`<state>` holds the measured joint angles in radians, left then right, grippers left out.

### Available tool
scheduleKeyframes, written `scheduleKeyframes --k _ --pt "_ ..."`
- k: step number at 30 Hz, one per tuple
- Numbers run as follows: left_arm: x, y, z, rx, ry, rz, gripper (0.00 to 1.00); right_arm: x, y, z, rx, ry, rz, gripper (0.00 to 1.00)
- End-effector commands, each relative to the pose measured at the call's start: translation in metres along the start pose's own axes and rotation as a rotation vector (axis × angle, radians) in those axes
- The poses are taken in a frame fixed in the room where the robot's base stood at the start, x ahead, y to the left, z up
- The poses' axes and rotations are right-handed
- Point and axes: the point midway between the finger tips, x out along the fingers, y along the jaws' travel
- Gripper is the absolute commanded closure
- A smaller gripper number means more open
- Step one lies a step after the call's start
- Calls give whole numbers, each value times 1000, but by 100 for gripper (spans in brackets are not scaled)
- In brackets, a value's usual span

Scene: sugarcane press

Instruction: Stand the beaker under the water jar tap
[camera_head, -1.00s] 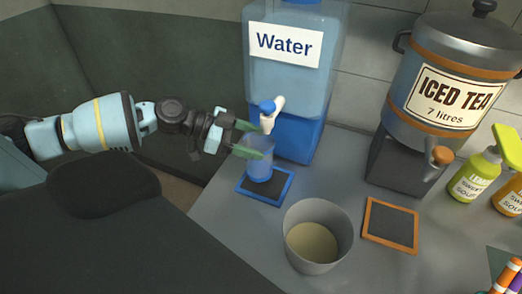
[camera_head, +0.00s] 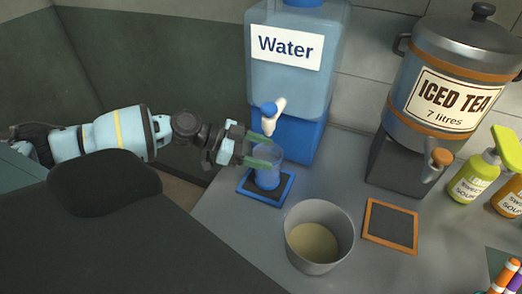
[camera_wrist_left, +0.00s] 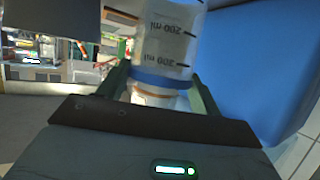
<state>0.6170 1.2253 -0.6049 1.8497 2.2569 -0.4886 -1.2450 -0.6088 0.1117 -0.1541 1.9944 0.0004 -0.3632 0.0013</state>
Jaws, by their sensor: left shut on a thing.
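The clear beaker with a blue band (camera_head: 267,173) is upright at the blue-framed mat (camera_head: 247,190), in front of the water jar (camera_head: 290,80) and below its tap (camera_head: 270,112). I cannot tell whether its base touches the mat. My left gripper (camera_head: 263,152) comes in from the left and is shut on the beaker, with one green finger on either side. In the left wrist view the beaker (camera_wrist_left: 167,45) shows its "200 ml" marks between the fingers (camera_wrist_left: 160,90). My right gripper is not in view.
A grey bin (camera_head: 318,240) stands close in front of the mat. The iced tea urn (camera_head: 445,85) and an orange-framed mat (camera_head: 391,227) are at the right. The blue jar base is right behind the beaker.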

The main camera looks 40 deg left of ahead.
Motion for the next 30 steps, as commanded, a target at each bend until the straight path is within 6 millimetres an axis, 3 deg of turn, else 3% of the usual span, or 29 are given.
scheduleKeyframes --k 9,10,15,25,30 --pt "2 0 5 -1 0 1 76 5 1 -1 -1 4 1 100" --pt "2 0 5 -1 0 1 32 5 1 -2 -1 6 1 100" --pt "2 0 4 0 0 1 13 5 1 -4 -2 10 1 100" --pt "0 0 0 2 1 -1 13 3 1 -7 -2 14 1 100" --pt "-10 0 2 -3 -3 -2 13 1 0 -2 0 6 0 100"
